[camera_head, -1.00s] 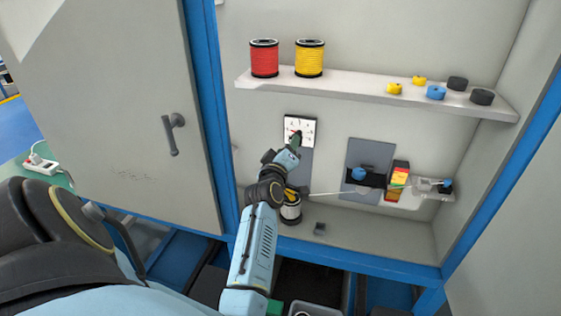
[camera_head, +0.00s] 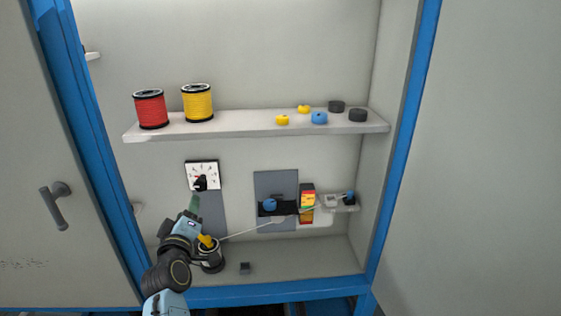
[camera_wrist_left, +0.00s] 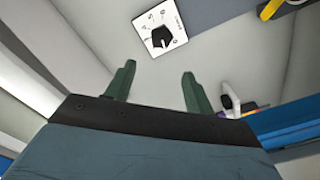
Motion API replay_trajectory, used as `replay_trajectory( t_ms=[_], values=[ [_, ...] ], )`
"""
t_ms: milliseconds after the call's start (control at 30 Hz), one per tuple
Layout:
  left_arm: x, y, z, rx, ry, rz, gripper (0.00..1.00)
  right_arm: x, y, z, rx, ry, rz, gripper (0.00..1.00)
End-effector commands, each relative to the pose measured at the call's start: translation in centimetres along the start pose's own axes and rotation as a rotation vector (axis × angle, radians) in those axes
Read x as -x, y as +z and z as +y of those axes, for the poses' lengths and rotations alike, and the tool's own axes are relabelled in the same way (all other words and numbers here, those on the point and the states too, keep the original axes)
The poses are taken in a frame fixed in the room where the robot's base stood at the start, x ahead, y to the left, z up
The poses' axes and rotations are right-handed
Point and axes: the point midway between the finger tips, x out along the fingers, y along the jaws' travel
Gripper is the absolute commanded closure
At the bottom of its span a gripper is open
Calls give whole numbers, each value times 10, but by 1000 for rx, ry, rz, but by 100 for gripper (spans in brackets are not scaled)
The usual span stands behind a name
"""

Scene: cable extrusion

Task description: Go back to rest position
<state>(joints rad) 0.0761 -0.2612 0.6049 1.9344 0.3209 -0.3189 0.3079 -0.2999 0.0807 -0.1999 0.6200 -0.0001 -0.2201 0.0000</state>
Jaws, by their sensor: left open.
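My left gripper (camera_head: 192,208) is inside the cabinet, just below the white dial plate (camera_head: 202,176) with its black knob. In the left wrist view its two green fingers (camera_wrist_left: 154,84) stand apart with nothing between them. The dial plate (camera_wrist_left: 160,27) shows there beyond the fingertips, apart from them. My left arm comes up from the bottom of the head view and partly hides a spool (camera_head: 211,256) on the cabinet floor. My right gripper is not in view.
A shelf (camera_head: 240,128) holds a red spool (camera_head: 151,108), a yellow spool (camera_head: 197,102) and several small coloured rolls. A thin cable runs right from the lower spool to a small bracket (camera_head: 341,203). The open door (camera_head: 45,190) stands at left.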

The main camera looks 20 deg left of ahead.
Motion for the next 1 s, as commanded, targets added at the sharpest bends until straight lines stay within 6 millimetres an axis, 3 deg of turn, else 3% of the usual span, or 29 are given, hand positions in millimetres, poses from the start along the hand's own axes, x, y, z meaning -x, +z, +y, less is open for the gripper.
replay_trajectory(
  t_ms=[133,233,367,467,600,700,833,1000],
  values=[
    [0,5,-2,-6,-2,-10,46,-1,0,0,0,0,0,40],
    [-2,31,-14,-37,-13,-63,46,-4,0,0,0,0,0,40],
    [4,103,-46,-133,-41,-209,46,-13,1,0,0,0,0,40],
    [20,170,-82,-235,-64,-354,46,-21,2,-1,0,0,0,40],
    [61,254,-138,-383,-88,-555,46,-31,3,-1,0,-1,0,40],
    [100,304,-181,-492,-100,-695,46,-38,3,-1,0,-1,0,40],
    [162,355,-242,-634,-110,-876,46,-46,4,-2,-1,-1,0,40],
    [256,393,-325,-823,-115,-1110,46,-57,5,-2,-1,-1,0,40]
  ],
)
